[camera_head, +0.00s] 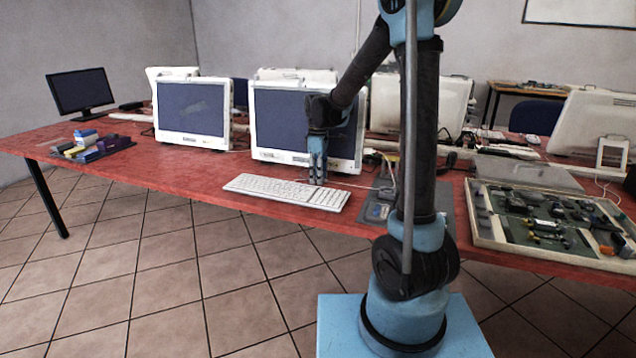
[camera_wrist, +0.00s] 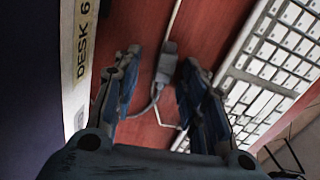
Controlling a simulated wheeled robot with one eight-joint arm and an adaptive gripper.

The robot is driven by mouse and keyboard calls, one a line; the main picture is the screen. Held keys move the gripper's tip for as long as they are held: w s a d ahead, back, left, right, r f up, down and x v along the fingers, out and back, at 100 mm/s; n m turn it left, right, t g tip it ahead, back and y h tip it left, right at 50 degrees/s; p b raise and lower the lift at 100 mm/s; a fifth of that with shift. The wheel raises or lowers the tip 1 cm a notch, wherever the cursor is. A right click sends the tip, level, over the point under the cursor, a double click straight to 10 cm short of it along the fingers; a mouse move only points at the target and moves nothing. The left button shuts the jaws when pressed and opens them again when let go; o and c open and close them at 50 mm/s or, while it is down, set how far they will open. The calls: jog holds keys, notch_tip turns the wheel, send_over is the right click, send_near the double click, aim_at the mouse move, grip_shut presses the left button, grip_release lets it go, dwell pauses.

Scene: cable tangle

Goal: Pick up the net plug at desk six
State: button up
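A small grey plug (camera_wrist: 166,66) lies on the red desk in the wrist view. A pale cable runs from its far end and a thin grey cable loops from its near end. My gripper (camera_wrist: 161,57) is open, with one finger to each side of the plug and visible gaps between. Whether the fingertips are level with it I cannot tell. In the head view my gripper (camera_head: 317,178) points down between the monitor and the keyboard; the plug cannot be made out there. A "DESK 6" label (camera_wrist: 83,42) is on the white monitor edge to the left.
The white monitor (camera_head: 306,118) stands close behind my gripper. A white keyboard (camera_head: 288,192) lies in front of it and also shows in the wrist view (camera_wrist: 270,70). A tray of electronic parts (camera_head: 483,225) lies at right. The red desk (camera_head: 195,180) is clear left of the keyboard.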

jog(key=c, duration=0.8)
jog(key=shift+c, duration=0.2)
notch_tip(320, 180, up, 10)
dwell(0.3)
grip_shut()
